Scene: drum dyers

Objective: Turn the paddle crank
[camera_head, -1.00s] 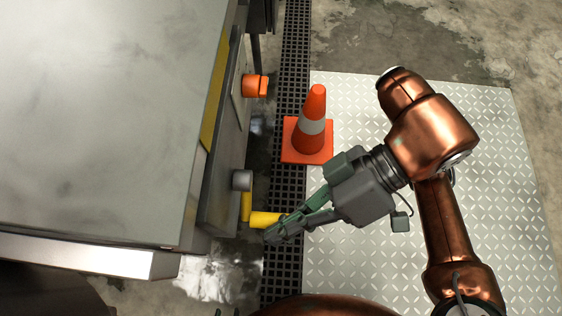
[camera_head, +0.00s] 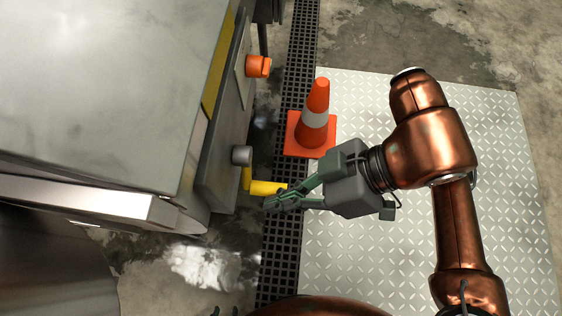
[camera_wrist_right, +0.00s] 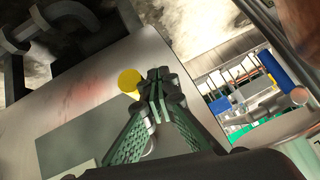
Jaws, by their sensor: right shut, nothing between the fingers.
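The paddle crank is on the side of the grey machine, with a grey hub (camera_head: 241,155), a short yellow arm (camera_head: 247,178) and a yellow handle (camera_head: 266,187) sticking out to the right. My right gripper (camera_head: 272,203) is shut and empty, its fingertips just below the handle in the head view. In the right wrist view, the shut fingertips (camera_wrist_right: 156,78) are right beside the yellow handle end (camera_wrist_right: 129,80) and overlap its edge. I cannot tell whether they touch. Two small dark tips at the bottom edge of the head view may be my left gripper (camera_head: 225,311); its jaws cannot be judged.
An orange knob (camera_head: 258,66) sits higher on the machine's side (camera_head: 225,150). A dark drain grate (camera_head: 280,240) runs beside the machine.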

